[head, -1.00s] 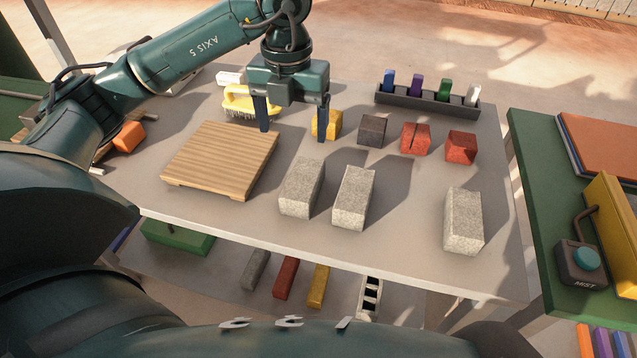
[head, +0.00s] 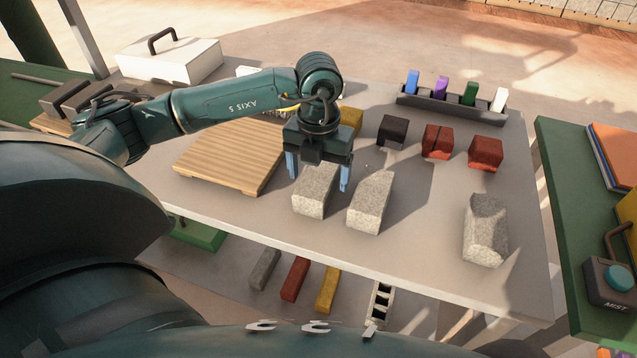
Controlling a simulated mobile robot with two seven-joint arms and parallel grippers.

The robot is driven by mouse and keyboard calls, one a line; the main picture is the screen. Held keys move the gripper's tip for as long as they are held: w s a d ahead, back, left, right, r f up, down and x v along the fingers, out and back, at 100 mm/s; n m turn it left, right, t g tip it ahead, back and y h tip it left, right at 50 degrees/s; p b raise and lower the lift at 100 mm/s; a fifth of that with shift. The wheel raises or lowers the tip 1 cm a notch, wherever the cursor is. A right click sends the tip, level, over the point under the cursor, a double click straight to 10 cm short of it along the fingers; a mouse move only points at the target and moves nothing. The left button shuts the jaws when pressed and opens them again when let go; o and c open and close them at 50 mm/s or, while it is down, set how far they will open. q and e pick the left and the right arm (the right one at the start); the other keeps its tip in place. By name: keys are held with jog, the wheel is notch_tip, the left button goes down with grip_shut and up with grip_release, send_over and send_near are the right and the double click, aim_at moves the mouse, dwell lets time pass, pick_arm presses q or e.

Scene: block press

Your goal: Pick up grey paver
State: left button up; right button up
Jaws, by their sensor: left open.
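Three light grey speckled pavers lie on the work table: a left one (head: 314,194), a middle one (head: 369,204) and a right one (head: 485,231). My left gripper (head: 318,182) points down over the far end of the left paver. It is open, with one blue-grey finger at each side of that paver. The gripper partly hides the paver's far end, and I cannot tell whether the fingers touch it. A grey block (head: 265,268) also lies on the lower shelf. My right gripper does not show.
A slatted wooden board (head: 225,158) lies left of the pavers. Behind are a yellow block (head: 351,120), a dark block (head: 392,131), two red blocks (head: 437,141) and a rack (head: 450,112) with coloured pieces. The table is clear between the middle and right pavers.

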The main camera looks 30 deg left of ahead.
pick_arm(q)
notch_tip(320, 180, down, 2)
jog(key=shift+f, duration=0.1)
jog(key=c, duration=1.6)
jog(key=shift+c, duration=0.5)
jog(key=shift+w, duration=0.1)
